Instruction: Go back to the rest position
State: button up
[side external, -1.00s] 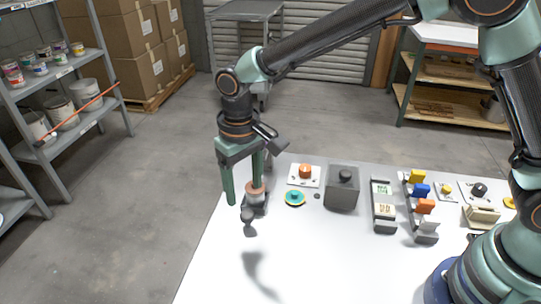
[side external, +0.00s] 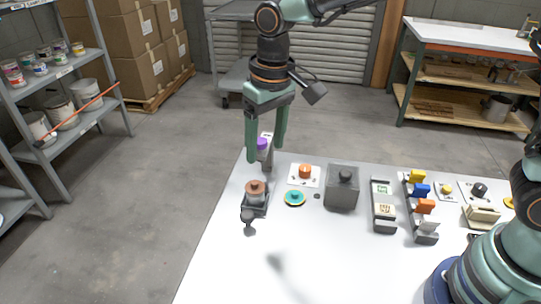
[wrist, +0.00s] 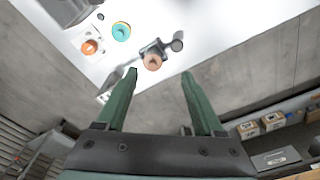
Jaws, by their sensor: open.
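My gripper (side external: 265,155) is open and empty. It hangs above the far left corner of the white table, with its two green fingers pointing down. In the wrist view my gripper (wrist: 158,74) shows both fingers spread, with nothing between them. A small dark device with a copper-brown round top (side external: 256,188) stands on the table below and in front of the fingers, apart from them. The brown top also shows in the wrist view (wrist: 153,62), beyond the fingertips. A purple-topped item (side external: 263,143) stands behind the fingers and is partly hidden.
On the white table (side external: 330,260) stand a teal ring (side external: 294,198), an orange knob (side external: 305,171), a dark grey box (side external: 342,187) and a rack with coloured blocks (side external: 421,207). The table's front part is clear. Shelves with cans (side external: 60,110) stand at the left.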

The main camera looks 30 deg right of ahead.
jog(key=s+d+r+t, duration=0.1)
jog(key=s+d+r, duration=0.1)
jog(key=d, duration=0.4)
jog(key=s+d+r+m+t, duration=0.1)
jog(key=s+d+t, duration=0.1)
jog(key=s+d, duration=0.3)
jog(key=s+d+r+t, duration=0.1)
jog(key=s+d+r, duration=0.1)
jog(key=d, duration=0.6)
jog(key=shift+s+d+r+m+t, duration=0.3)
jog(key=shift+s+d+m+t, duration=0.1)
jog(key=shift+s, duration=0.5)
